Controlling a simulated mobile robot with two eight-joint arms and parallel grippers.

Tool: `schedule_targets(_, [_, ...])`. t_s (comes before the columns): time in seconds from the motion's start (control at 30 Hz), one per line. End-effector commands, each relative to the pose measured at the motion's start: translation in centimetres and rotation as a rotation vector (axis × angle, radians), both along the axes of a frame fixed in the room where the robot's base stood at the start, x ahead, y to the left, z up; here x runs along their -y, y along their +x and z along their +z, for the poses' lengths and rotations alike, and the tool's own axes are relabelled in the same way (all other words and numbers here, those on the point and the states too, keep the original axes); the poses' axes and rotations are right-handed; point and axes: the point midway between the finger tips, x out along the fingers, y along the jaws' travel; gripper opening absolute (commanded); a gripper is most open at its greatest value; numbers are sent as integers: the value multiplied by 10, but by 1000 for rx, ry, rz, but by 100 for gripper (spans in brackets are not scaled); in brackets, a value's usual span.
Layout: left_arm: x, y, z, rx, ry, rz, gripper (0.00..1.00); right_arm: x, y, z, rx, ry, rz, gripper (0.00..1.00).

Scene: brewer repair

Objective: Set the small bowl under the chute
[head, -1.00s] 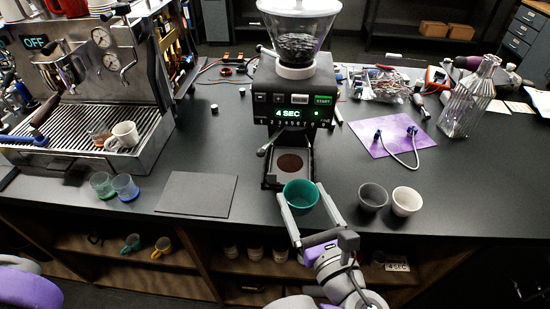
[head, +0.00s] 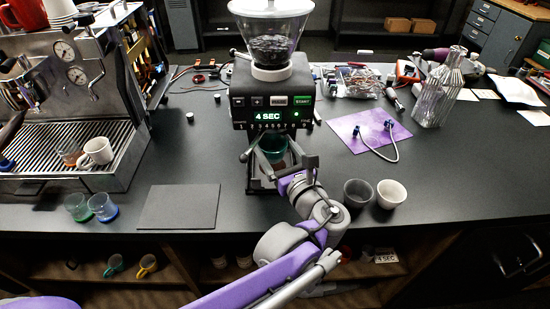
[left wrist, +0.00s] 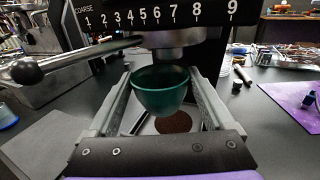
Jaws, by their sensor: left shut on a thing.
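The small green bowl (head: 273,146) is held under the grinder (head: 272,104), below its chute (left wrist: 172,48). My left gripper (left wrist: 160,82) is shut on the bowl, one finger on each side of it. In the left wrist view the bowl (left wrist: 160,92) is upright, and its rim is just below the chute. The bowl appears to be above the grinder's tray (left wrist: 143,127), where a round brown patch of grounds (left wrist: 174,122) shows. In the head view my wrist hides part of the tray. My right gripper is not in view.
A lever with a ball knob (left wrist: 28,70) sticks out at the grinder's left. A dark grey cup (head: 357,193) and a white cup (head: 391,194) stand right of my arm. A grey mat (head: 179,207) lies left. The espresso machine (head: 75,110) stands further left.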

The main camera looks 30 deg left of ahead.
Motion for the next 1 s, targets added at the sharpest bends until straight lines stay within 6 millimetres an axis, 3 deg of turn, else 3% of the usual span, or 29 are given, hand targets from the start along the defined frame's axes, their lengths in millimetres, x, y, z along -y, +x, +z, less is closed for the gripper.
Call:
schedule_targets(0.2, [-21, 34, -5, -1, 1, 1, 26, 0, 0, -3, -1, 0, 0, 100])
schedule_targets(0.7, [-19, 32, -66, -1, 1, 0, 26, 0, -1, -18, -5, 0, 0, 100])
schedule_targets(1.0, [-21, 35, -70, 0, 0, 0, 26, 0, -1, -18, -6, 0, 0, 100])
